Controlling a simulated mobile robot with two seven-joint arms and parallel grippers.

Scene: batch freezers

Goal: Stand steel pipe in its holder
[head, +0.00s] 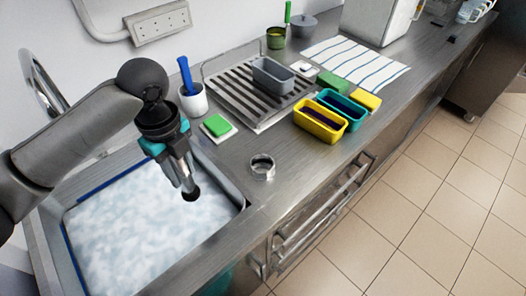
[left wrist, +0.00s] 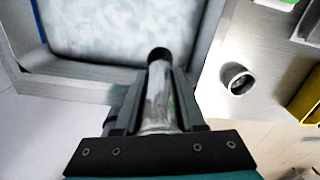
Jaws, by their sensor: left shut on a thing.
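My left gripper (head: 187,180) is shut on the steel pipe (left wrist: 158,98), a shiny tube with a dark open end that points away from the wrist camera. In the head view the dark end of the pipe (head: 191,194) shows just below the fingers, over the right part of the foamy sink. A short round steel ring (head: 262,167), which looks like the holder, stands on the counter to the right of the gripper, apart from the pipe. In the left wrist view the ring (left wrist: 237,80) is right of the pipe and looks empty. My right gripper is not in view.
The sink (head: 150,225) is full of foamy water. Beyond the ring are a green sponge on a white dish (head: 217,128), a drying rack (head: 240,95) with a grey tub, and yellow and teal bins (head: 320,120). The counter around the ring is clear.

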